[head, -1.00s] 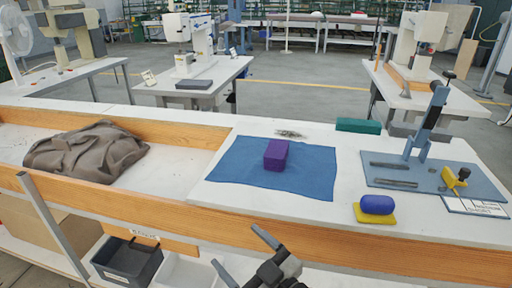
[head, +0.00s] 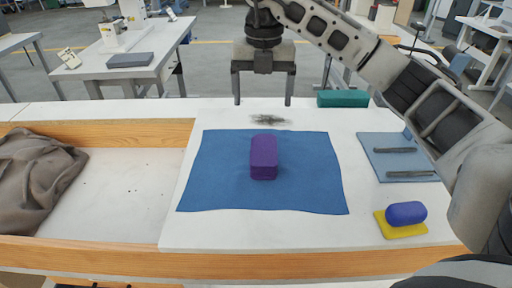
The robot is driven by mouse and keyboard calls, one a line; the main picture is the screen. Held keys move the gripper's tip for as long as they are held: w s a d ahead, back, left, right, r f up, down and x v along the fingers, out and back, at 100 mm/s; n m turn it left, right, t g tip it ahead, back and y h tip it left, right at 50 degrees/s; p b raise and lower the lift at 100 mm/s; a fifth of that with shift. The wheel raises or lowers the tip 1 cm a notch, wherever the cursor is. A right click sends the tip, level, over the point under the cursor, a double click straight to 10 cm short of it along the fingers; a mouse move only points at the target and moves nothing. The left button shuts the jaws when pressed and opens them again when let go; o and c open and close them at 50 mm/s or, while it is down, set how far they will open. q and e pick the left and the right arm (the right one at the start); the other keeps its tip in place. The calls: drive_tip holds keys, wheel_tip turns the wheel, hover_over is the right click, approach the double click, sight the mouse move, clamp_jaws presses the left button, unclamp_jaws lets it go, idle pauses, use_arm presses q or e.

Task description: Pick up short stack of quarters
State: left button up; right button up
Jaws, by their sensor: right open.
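No coins can be made out, and I cannot tell which item is the short stack of quarters. A purple block (head: 263,158) with rounded edges lies on a blue cloth (head: 215,178) on the white bench top. Just behind the cloth is a small dark grey, blurred patch or pile (head: 270,119). My right gripper (head: 263,103) points down with its two fingers wide apart and nothing between them. In the picture it is just above the grey patch, behind the purple block; its height is hard to tell. My left gripper is not in view.
A green block (head: 342,98) lies at the back right. A blue rounded piece (head: 405,212) rests on a yellow base (head: 396,232) at the front right. Dark bars lie on a blue-grey plate (head: 375,163), partly behind my right arm. Brown fabric (head: 35,175) lies in the recessed tray at left.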

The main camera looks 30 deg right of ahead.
sight(264, 146)
wheel_tip(264, 146, down, 10)
drive_tip(key=shift+s+d, duration=0.1)
drive_tip(key=shift+s, duration=0.05)
drive_tip(key=shift+d+f+p, duration=0.1)
drive_tip(key=shift+f+p, duration=0.4)
drive_tip(key=shift+f, duration=2.25)
drive_tip(key=shift+c, duration=0.3)
drive_tip(key=c, duration=1.1)
drive_tip(key=shift+r, duration=0.15)
